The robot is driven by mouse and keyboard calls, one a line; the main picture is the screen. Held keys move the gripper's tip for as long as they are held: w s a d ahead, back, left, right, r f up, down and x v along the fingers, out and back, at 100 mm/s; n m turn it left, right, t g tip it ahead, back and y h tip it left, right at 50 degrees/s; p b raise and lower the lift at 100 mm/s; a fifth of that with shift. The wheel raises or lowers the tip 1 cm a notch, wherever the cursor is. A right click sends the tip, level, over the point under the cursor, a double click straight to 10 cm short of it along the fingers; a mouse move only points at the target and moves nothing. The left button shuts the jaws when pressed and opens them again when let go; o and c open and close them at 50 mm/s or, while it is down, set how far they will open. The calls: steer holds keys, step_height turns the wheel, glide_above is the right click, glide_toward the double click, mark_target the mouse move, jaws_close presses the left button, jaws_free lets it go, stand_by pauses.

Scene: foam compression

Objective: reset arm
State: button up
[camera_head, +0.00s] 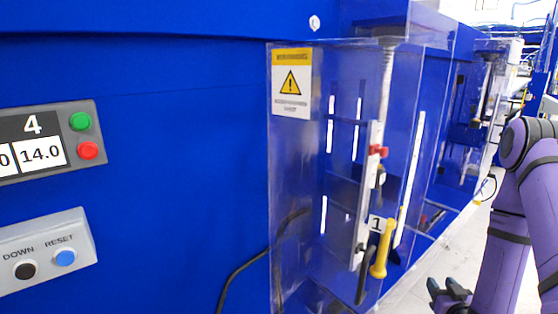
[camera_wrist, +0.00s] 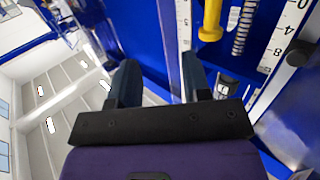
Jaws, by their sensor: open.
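My gripper (camera_head: 450,291) is at the lower right of the head view, at the end of my purple arm. In the wrist view my gripper (camera_wrist: 157,80) shows two dark fingers spread apart with nothing between them. The gripper is open and empty. It is to the right of the yellow handle (camera_head: 383,249) on the blue machine and apart from it in the head view. The yellow handle also shows at the top of the wrist view (camera_wrist: 211,20).
The blue machine (camera_head: 180,190) fills the left and middle. A clear guard (camera_head: 298,180) with a warning label stands out from it. A control panel (camera_head: 52,140) and a button box (camera_head: 45,252) are on its left. Pale floor (camera_head: 425,275) is open at the lower right.

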steer(key=w+a+r+n+g+y, duration=0.1)
steer(key=w+r+g, duration=0.15)
steer(key=r, duration=0.25)
steer(key=w+a+r+n+g, duration=0.1)
steer(key=w+r, duration=0.2)
steer(key=r, duration=0.2)
steer(key=s+a+r+g, duration=0.1)
steer(key=s+a+r, duration=0.1)
steer(key=r, duration=0.4)
steer(key=s+a+r+g, duration=0.2)
steer(key=r, duration=0.4)
steer(key=s+a+r+g, duration=0.1)
steer(key=s+a+r, duration=0.1)
steer(key=s+r, duration=0.3)
steer(key=s+a+r+g, duration=0.2)
steer(key=s+a+r, duration=0.1)
steer(key=s, duration=0.8)
steer(key=s+a+r+m+g, duration=0.1)
steer(key=s+a+r+g, duration=0.1)
steer(key=s+r, duration=0.4)
steer(key=shift+s+a+r+y, duration=0.3)
steer(key=shift+s+a+y, duration=0.15)
steer(key=shift+s, duration=0.8)
